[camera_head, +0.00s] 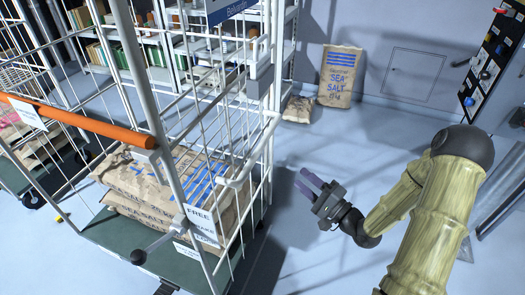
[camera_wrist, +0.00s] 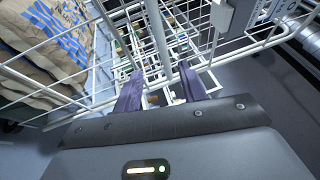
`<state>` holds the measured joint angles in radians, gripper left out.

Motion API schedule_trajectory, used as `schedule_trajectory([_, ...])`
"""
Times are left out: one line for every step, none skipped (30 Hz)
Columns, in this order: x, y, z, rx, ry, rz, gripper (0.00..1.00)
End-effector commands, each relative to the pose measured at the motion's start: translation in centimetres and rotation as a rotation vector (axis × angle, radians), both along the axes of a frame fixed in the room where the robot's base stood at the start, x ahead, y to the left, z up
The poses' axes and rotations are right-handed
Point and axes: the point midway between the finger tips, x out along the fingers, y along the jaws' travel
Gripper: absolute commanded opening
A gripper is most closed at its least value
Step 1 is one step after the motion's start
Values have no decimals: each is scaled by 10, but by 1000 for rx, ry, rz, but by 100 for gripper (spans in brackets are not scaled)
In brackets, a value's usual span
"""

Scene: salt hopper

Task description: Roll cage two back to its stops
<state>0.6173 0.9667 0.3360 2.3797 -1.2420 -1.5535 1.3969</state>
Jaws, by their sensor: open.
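A white wire roll cage (camera_head: 268,130) with an orange handle bar (camera_head: 85,125) and a green base (camera_head: 115,232) stands at left centre in the head view. Stacked brown sea salt sacks (camera_head: 150,195) lie on its base. A "FREE" label (camera_head: 198,214) hangs near its front corner, beside a lever with a black knob (camera_head: 138,256). No cage number is readable. My gripper (camera_head: 306,182) is open and empty, right of the cage, its purple fingers pointing toward it. In the wrist view, my open fingers (camera_wrist: 160,90) have white cage bars (camera_wrist: 157,30) beyond them; contact cannot be told.
A second cage with sacks (camera_head: 50,150) stands at far left. Shelves (camera_head: 160,45) of books line the back. A sea salt sack (camera_head: 339,75) leans on the wall beside a smaller one (camera_head: 298,108). A dark panel (camera_head: 493,65) is at upper right. Floor behind my gripper is clear.

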Motion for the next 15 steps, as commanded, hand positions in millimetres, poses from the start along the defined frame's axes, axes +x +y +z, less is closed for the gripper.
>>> schedule_trajectory([0,0,1,-1,-1,0,41])
schedule_trajectory([0,0,1,-2,-1,0,41])
schedule_trajectory([0,0,1,-2,-1,0,41])
schedule_trajectory([0,0,1,-3,-1,0,41])
schedule_trajectory([0,0,1,-3,-1,0,41])
schedule_trajectory([0,0,1,-4,0,0,41])
schedule_trajectory([1,0,1,-5,-1,0,41])
schedule_trajectory([1,1,1,-5,-1,0,41])
schedule_trajectory([2,2,2,-6,-2,0,41])
schedule_trajectory([3,3,2,-6,-2,0,41])
schedule_trajectory([4,5,2,-6,-3,1,41])
schedule_trajectory([6,7,3,-6,-3,1,41])
schedule_trajectory([9,9,3,-8,-3,1,41])
schedule_trajectory([11,12,4,-8,-3,2,41])
schedule_trajectory([14,16,5,-9,-4,3,41])
